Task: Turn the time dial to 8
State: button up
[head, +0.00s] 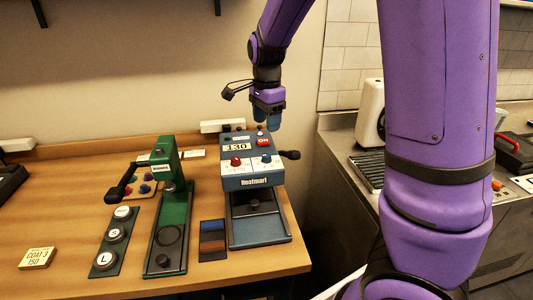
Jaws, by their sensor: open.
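The blue heat press (258,183), marked Heatmart, stands at the right of the wooden table. Its front panel has a display reading 130, a red ON button (263,142), a red knob (236,161) and a blue knob (266,158). The small labels under the knobs are too small to read surely, so I cannot tell which is the time dial or where it points. My gripper (267,122) is open and empty, pointing down above the back of the panel, apart from both knobs.
A green press (168,215) with a black lever stands to the left, beside a strip of round dies (114,234). A colour swatch card (213,240) lies between the presses. A card reading COAT 3 150 (37,258) lies front left. The heat press's black handle (290,155) sticks out right.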

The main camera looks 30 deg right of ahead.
aim_at(267, 154)
notch_tip(267, 154, down, 11)
jog(key=shift+r, duration=0.1)
dwell(0.4)
jog(key=c, duration=0.9)
